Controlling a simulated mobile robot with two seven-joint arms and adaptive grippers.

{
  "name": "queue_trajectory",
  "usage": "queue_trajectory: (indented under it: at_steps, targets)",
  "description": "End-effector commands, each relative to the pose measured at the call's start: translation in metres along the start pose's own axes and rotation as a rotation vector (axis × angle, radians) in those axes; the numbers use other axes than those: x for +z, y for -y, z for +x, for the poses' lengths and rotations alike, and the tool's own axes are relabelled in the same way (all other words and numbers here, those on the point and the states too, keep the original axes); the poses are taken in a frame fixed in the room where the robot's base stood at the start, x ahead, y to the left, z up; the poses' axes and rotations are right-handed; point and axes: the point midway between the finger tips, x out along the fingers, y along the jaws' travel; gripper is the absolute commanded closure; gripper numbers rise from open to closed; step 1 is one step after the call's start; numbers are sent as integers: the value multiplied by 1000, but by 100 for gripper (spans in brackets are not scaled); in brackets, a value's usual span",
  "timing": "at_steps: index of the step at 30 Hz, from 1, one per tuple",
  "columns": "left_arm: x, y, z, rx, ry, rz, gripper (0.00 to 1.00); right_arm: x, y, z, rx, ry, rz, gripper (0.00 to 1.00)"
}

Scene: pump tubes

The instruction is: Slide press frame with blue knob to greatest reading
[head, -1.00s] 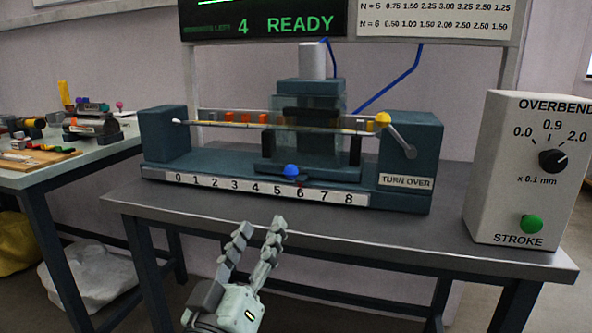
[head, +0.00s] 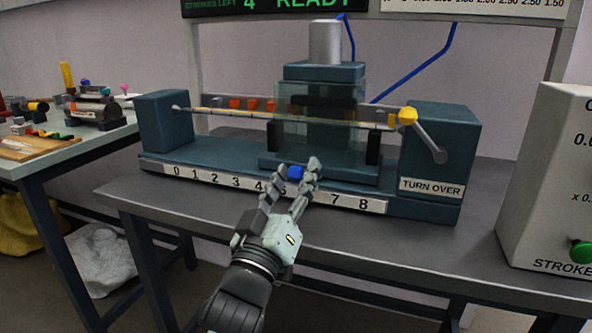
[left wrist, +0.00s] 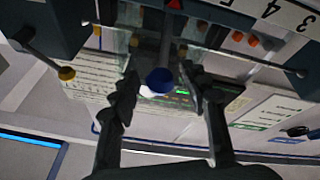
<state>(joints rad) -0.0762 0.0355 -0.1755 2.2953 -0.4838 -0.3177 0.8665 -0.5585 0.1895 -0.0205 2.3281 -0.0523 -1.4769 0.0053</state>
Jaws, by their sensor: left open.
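The blue knob (head: 295,172) is on the front of the dark press frame (head: 320,166), above the numbered scale (head: 352,201). The press frame stands right of the middle of the machine and has a clear guard. My left gripper (head: 293,174) is open, with one finger on each side of the knob; I cannot tell whether they touch it. In the left wrist view the knob (left wrist: 160,81) shows between the two open fingers (left wrist: 168,92). The gripper hides the scale around 5 and 6; 7 and 8 show to its right. My right gripper is not in view.
A thin rod (head: 240,112) runs across the machine, with orange blocks behind it. A yellow knob (head: 407,116) with a crank handle is at right. The display (head: 275,7) reads 4 READY. The control box (head: 550,185) with a green STROKE button stands at right.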

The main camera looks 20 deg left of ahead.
Motion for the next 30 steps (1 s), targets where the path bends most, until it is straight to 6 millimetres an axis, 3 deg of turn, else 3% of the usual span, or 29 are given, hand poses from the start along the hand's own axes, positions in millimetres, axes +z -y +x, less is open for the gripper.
queue_trajectory:
  at_steps: [10,21,30]
  targets:
    - [0,0,5,0,0,0,56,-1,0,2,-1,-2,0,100]
    - [0,0,5,0,0,0,100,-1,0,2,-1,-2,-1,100]
    - [-1,2,5,-1,1,1,100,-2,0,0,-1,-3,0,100]
